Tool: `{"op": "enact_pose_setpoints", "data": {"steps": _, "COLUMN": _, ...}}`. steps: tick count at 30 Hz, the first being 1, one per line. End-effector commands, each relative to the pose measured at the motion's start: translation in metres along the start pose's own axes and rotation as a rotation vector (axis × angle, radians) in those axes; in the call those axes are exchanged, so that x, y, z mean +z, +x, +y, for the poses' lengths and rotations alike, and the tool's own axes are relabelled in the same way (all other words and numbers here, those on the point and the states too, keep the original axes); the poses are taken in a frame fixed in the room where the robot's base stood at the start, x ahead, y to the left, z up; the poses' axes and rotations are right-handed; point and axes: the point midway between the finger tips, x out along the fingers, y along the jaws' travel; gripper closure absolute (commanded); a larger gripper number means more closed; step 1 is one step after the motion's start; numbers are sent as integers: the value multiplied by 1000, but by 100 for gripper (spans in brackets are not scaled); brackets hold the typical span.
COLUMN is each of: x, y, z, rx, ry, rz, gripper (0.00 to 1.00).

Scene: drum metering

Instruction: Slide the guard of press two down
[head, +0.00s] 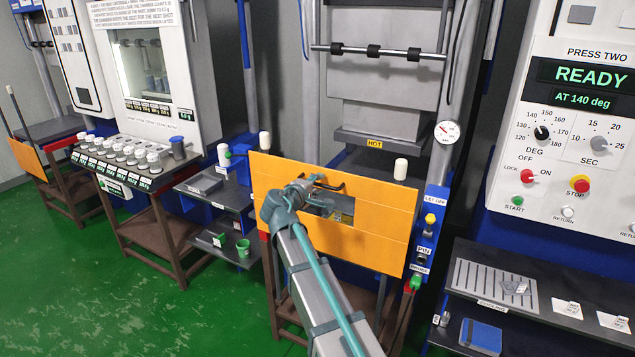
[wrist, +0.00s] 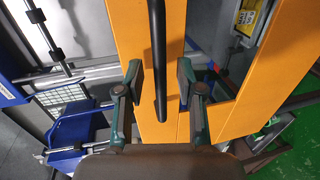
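The guard of press two is an orange panel (head: 385,228) with a window, standing upright below the HOT label between two posts with white tops. A black bar handle (head: 327,181) is on its upper part. In the wrist view the orange guard (wrist: 131,28) fills the middle, and the handle (wrist: 157,55) runs down between my fingers. My gripper (head: 316,188) is at the handle, its arm hiding part of the guard. In the wrist view my gripper (wrist: 160,84) is open, one finger on each side of the handle, with visible gaps.
The control panel (head: 570,130) at right reads PRESS TWO, READY, AT 140 deg. A post with controls (head: 427,235) stands at the guard's right edge. A dark shelf (head: 545,285) holds trays at right. Shelves and a bench with white-capped containers (head: 115,150) stand at left. Green floor is clear at lower left.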

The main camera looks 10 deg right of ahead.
Motion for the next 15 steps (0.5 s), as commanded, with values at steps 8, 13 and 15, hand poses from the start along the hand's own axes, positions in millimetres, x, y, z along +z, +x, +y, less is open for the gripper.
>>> {"op": "enact_pose_setpoints", "data": {"steps": 8, "x": 0, "y": 5, "z": -1, "rx": 0, "ry": 0, "rz": 1, "gripper": 63}}
{"op": "enact_pose_setpoints", "data": {"steps": 13, "x": 0, "y": 4, "z": -1, "rx": 0, "ry": 0, "rz": 0, "gripper": 76}}
{"op": "enact_pose_setpoints", "data": {"steps": 15, "x": 0, "y": 4, "z": -1, "rx": 0, "ry": 0, "rz": 0, "gripper": 88}}
